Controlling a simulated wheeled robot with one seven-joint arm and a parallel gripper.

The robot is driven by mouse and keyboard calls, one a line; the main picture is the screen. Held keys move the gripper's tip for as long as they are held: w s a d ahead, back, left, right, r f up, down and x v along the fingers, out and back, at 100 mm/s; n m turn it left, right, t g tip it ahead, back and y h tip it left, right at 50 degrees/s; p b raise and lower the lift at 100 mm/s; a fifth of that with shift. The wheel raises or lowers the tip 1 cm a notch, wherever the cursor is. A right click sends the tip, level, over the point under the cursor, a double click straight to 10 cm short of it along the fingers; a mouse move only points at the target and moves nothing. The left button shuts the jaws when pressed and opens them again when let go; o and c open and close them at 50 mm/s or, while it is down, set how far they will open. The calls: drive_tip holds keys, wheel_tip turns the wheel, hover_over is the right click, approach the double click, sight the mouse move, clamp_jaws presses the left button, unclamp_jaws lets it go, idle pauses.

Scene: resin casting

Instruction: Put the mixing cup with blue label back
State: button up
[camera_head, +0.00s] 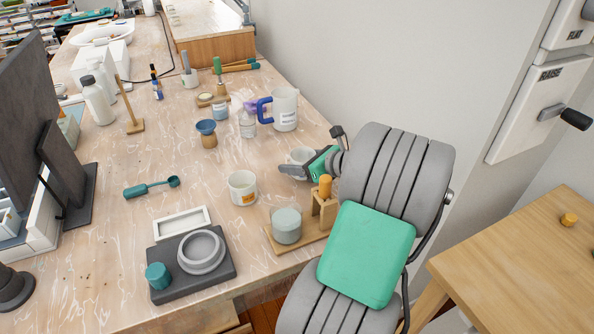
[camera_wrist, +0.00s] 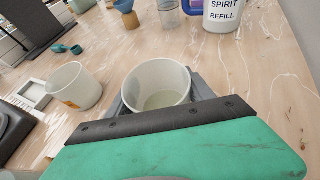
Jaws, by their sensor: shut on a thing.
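My gripper (camera_head: 297,170), dark with green parts, is shut on a translucent white mixing cup (camera_head: 299,156) at the right side of the workbench. The wrist view shows this cup (camera_wrist: 156,82) upright between the jaws, with a little pale liquid in the bottom. Its label is not visible, so I cannot tell the label's colour. A second mixing cup (camera_head: 242,188), with an orange label, stands to the left of my gripper. It also shows in the wrist view (camera_wrist: 74,86), at the left of the held cup.
A spirit refill jug (camera_head: 285,110) with a blue handle stands behind the held cup. A wooden stand with a grey-green jar (camera_head: 286,226) is in front. A dark scale (camera_head: 210,270) and teal scoop (camera_head: 150,188) lie further left. Some bench surface between them is clear.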

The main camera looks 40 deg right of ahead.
drive_tip(key=shift+f, duration=0.75)
drive_tip(key=shift+r, duration=0.1)
drive_tip(key=o, duration=1.4)
drive_tip(key=shift+s+r, duration=0.1)
drive_tip(key=p+v, duration=0.3)
drive_tip(key=v, duration=0.8)
drive_tip(key=shift+s+r, duration=0.1)
drive_tip(key=shift+s, duration=0.3)
